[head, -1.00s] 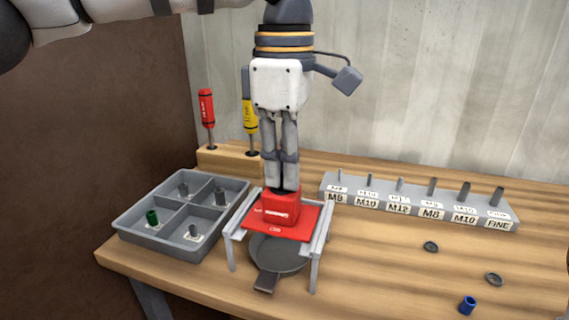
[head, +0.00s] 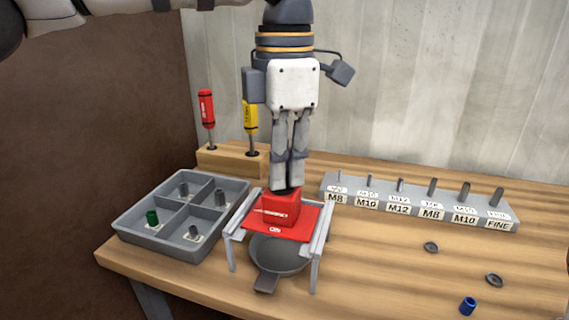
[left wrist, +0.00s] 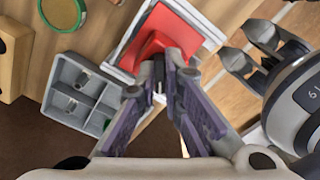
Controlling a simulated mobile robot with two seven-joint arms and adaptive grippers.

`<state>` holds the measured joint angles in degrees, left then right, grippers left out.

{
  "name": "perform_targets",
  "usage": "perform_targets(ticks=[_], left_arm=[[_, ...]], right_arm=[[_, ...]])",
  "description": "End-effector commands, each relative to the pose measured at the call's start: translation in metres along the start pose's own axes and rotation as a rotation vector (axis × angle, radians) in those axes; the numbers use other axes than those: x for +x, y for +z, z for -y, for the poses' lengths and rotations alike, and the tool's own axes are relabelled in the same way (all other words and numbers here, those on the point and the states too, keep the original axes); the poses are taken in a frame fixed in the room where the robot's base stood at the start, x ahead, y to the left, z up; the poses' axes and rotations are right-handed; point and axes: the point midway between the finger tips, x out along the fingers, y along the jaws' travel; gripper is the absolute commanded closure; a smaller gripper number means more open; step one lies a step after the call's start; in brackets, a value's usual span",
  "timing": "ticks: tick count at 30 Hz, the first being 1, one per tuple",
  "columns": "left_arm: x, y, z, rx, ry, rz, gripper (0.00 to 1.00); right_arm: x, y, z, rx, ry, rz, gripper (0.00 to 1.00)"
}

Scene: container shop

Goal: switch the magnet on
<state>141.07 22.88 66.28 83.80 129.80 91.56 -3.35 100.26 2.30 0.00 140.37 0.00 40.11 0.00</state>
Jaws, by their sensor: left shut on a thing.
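The magnet fixture is a red plate (head: 300,226) on a grey frame with legs (head: 320,240), standing on the bench. A red knob (head: 281,209) sits on top of the plate, and the word ON shows on the plate in front of it. My left gripper (head: 286,190) points straight down from above and is shut on the red knob. In the left wrist view the left fingertips (left wrist: 160,85) meet at the red knob (left wrist: 152,48); they hide part of it. My right gripper (left wrist: 250,48) shows at the right of the left wrist view, its two fingers apart and empty.
A grey divided tray (head: 133,232) with small parts stands left of the fixture. A wooden rack (head: 222,161) holds a red and a yellow screwdriver behind. A dark round pan (head: 278,255) lies under the plate. A labelled pin block (head: 420,205) and loose parts are at right.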

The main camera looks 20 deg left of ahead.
Motion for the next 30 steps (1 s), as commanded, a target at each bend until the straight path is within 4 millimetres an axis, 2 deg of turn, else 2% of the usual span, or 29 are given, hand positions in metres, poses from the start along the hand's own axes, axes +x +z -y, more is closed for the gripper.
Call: perform_targets(ticks=[18, 30], left_arm=[[-0.0006, -0.0007, -0.002, -0.578, 0.0, 0.001, 1.0], [-0.0007, -0.001, -0.0024, -0.853, -0.001, 0.002, 1.0]], right_arm=[[-0.0002, -0.0001, 0.0, 0.0, 0.0, -0.001, 0.6], [-0.0002, -0.0002, 0.0, 0.0, 0.0, -0.001, 0.6]])
